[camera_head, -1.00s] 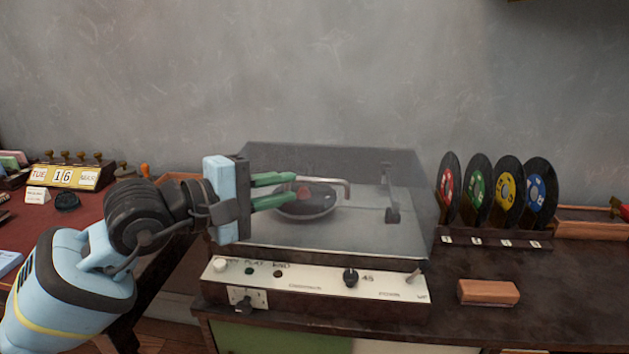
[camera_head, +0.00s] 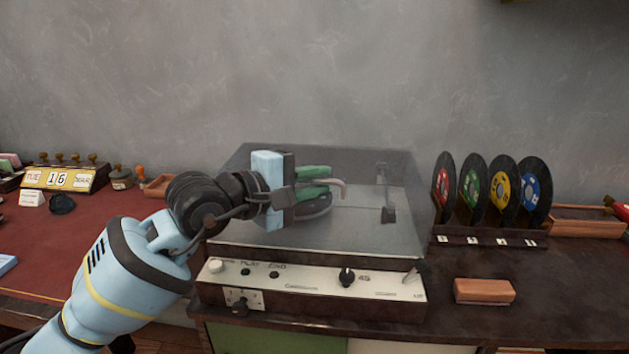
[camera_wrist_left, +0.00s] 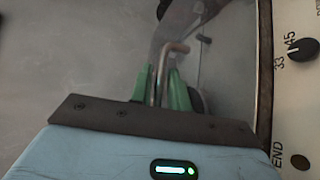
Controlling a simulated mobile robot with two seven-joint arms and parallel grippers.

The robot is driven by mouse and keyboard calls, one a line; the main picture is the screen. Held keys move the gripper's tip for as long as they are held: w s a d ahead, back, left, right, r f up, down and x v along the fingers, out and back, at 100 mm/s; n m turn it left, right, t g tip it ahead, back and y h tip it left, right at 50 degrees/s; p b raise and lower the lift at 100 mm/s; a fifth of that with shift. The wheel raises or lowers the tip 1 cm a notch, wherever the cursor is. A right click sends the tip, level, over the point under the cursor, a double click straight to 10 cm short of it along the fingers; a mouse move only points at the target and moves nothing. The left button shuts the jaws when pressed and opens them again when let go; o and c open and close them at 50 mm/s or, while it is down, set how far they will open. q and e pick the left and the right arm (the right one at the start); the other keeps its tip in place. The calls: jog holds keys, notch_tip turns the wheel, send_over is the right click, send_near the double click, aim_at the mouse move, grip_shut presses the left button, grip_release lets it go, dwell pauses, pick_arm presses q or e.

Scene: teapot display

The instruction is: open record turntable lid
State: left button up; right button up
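The record turntable (camera_head: 310,280) sits on the dark cabinet, its smoky see-through lid (camera_head: 350,225) down over the platter (camera_head: 313,208). A bent metal rod (camera_head: 341,186) shows at the lid, just past my fingertips; it also shows in the left wrist view (camera_wrist_left: 172,48). My left gripper (camera_head: 328,181) is over the lid's left-middle part, its green fingers apart. In the left wrist view the rod runs between the two fingers (camera_wrist_left: 160,90); contact is not clear. The gripper body hides part of the lid and platter. My right gripper is not in view.
A rack (camera_head: 485,236) of several upright records stands right of the turntable. A brown block (camera_head: 484,290) lies on the cabinet in front of it. A desk calendar (camera_head: 62,178) and stamps stand on the red desk at left. Bare wall is behind the lid.

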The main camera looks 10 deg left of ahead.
pick_arm(q)
grip_shut()
jog(key=shift+r, duration=0.15)
